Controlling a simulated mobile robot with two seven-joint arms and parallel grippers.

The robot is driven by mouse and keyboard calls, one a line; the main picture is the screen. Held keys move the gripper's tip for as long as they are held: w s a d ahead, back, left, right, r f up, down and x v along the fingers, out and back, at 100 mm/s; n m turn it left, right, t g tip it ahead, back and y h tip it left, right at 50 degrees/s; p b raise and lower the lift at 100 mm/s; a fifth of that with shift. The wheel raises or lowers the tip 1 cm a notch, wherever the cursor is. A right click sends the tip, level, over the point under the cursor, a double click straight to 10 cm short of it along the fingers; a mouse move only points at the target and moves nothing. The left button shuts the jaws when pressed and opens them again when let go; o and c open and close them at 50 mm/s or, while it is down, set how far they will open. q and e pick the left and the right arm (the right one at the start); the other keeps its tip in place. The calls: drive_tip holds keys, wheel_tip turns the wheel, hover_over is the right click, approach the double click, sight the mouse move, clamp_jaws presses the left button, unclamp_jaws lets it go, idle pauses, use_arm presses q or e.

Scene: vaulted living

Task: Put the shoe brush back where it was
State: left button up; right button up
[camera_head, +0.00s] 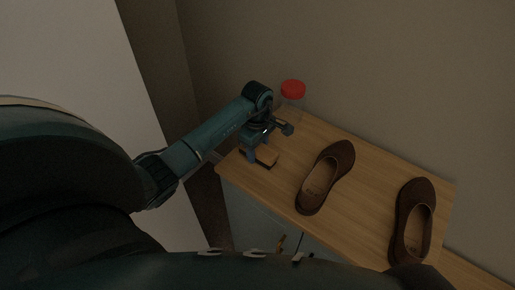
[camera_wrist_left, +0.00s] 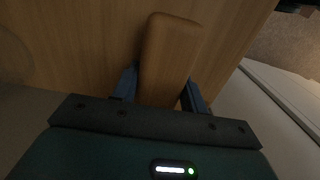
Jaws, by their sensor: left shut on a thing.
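The shoe brush (camera_wrist_left: 168,55) has a brown wooden body and is held between the two fingers of my left gripper (camera_wrist_left: 163,88) in the left wrist view. In the head view my left gripper (camera_head: 260,154) points down over the left end of the wooden cabinet top (camera_head: 345,222), shut on the brush (camera_head: 268,157). The brush is at or just above the top; I cannot tell whether it touches. Its underside is hidden. My right gripper does not show.
A brown shoe (camera_head: 326,178) stands right of my left gripper. A second brown shoe (camera_head: 412,222) stands near the right end. A clear jar with a red lid (camera_head: 293,88) stands at the back left, close behind my left wrist. The wall runs along the back edge.

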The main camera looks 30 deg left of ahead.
use_arm(q)
drive_tip(key=shift+f, duration=0.2)
drive_tip(key=o, duration=1)
drive_tip(key=shift+r, duration=0.1)
drive_tip(key=shift+c, duration=0.2)
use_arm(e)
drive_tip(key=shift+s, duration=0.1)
use_arm(q)
drive_tip(key=shift+r, duration=0.25)
wheel_tip(320, 180, up, 5)
drive_tip(key=p, duration=0.3)
drive_tip(key=shift+a+f+p, duration=0.1)
drive_tip(key=shift+f+p, duration=0.1)
drive_tip(key=shift+p, duration=0.1)
wheel_tip(320, 180, up, 3)
drive_tip(key=shift+r, duration=0.1)
wheel_tip(320, 180, up, 3)
drive_tip(key=shift+f, duration=0.2)
drive_tip(key=shift+r, duration=0.75)
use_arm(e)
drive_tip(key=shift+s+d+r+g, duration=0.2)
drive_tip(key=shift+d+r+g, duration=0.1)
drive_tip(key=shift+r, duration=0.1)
